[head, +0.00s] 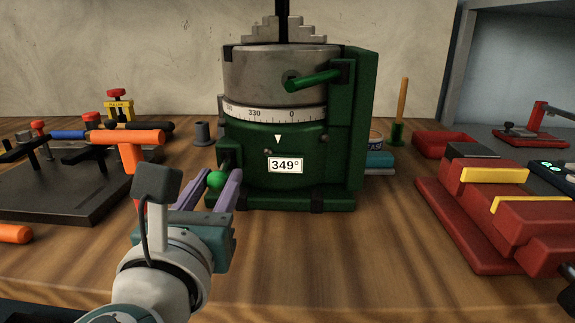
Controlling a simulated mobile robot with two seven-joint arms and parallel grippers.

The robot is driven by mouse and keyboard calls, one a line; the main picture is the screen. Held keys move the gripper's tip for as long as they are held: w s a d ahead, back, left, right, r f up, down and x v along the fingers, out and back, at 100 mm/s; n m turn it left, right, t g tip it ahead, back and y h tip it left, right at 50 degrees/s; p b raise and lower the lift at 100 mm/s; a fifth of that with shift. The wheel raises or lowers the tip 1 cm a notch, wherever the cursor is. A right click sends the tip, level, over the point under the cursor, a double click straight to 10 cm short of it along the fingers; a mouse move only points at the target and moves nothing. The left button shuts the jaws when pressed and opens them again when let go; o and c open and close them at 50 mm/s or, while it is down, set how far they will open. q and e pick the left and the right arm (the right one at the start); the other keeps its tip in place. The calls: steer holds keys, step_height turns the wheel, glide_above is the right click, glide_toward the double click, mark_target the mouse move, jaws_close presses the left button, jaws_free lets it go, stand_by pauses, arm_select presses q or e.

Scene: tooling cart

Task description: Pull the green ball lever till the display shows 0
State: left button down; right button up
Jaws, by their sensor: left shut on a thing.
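A green rotary table machine (300,150) stands upright at the middle of the bench. Its white display (285,165) reads 349°. The green ball (216,180) of the lever is at the machine's lower left front. My left gripper (218,182) is shut on the green ball, with one purple finger on each side of it.
A second green handle (318,79) sticks out higher on the machine. A dark plate (75,188) with orange and black clamps lies at left. A red vise (485,205) with yellow strips stands at right. The wooden bench (330,250) is clear in front.

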arm_select(q)
steer(key=shift+d, duration=0.4)
steer(key=shift+w+d, duration=0.1)
steer(key=shift+d, duration=0.6)
steer(key=shift+a, duration=0.2)
